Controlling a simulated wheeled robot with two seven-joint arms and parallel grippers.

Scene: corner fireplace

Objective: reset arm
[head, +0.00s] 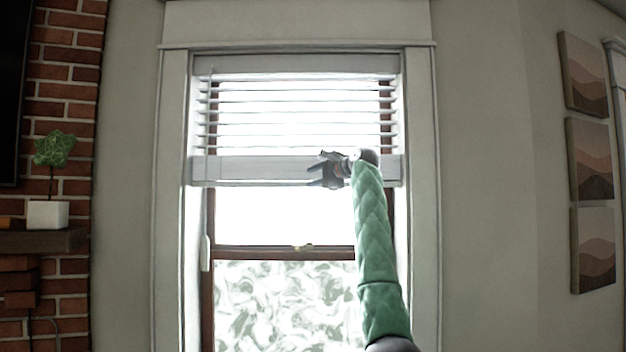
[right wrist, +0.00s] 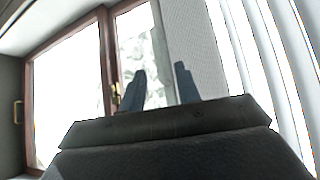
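My right arm (head: 376,240), in a green quilted sleeve, reaches up in front of the window in the head view. My right gripper (head: 318,173) is at the height of the blind's bottom rail (head: 250,169), pointing left. In the right wrist view the two dark fingers of the right gripper (right wrist: 160,85) stand apart with nothing between them. Window frame and blind show behind them. Whether the gripper touches the blind, I cannot tell. My left gripper is not in view.
The white blind (head: 290,110) covers the upper window. A brick fireplace with a wooden mantel (head: 45,241) and a potted plant (head: 48,213) is at the left. Several framed pictures (head: 590,160) hang on the right wall. A window latch (head: 303,247) sits on the middle rail.

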